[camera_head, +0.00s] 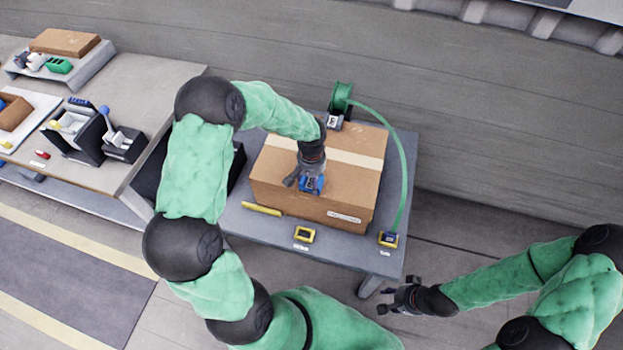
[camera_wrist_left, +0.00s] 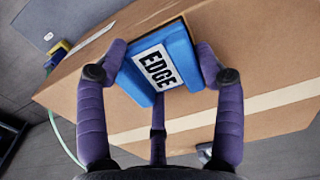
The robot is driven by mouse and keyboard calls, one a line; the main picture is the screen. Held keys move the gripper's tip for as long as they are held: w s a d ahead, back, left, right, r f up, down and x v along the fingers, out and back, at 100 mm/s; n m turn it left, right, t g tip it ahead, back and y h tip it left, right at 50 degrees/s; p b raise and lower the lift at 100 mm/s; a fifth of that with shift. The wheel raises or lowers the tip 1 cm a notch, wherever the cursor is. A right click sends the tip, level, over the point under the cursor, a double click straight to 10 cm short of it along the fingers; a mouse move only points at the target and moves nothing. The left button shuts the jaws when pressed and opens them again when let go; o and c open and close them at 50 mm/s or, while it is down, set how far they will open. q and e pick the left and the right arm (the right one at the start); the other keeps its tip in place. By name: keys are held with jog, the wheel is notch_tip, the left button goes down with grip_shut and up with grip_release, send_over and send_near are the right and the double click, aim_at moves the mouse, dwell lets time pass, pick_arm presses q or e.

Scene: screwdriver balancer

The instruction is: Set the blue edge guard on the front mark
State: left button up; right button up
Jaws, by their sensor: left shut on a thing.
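The blue edge guard (camera_head: 312,184) has a white EDGE label, which shows in the left wrist view (camera_wrist_left: 157,67). My left gripper (camera_head: 306,181) is shut on it, with fingers on both sides of the guard in the left wrist view. They are over the front part of the top of a large cardboard box (camera_head: 272,172). I cannot tell whether the guard touches the box. No front mark can be made out for certain; the gripper and guard cover part of the box top. My right gripper (camera_head: 398,298) is open and empty, off the table's front right corner.
The box stands on a grey table (camera_head: 270,228) with a yellow bar (camera_head: 262,209), a yellow-framed block (camera_head: 304,235) and a yellow-blue buckle (camera_head: 388,239) along its front. A green strap (camera_head: 402,165) arcs from a reel (camera_head: 341,97) down the right side. A cluttered bench (camera_head: 150,85) stands left.

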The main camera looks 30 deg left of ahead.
dwell(0.8)
pick_arm(q)
jog(key=o, duration=1.1)
jog(key=shift+f, duration=0.1)
notch_tip(320, 180, up, 12)
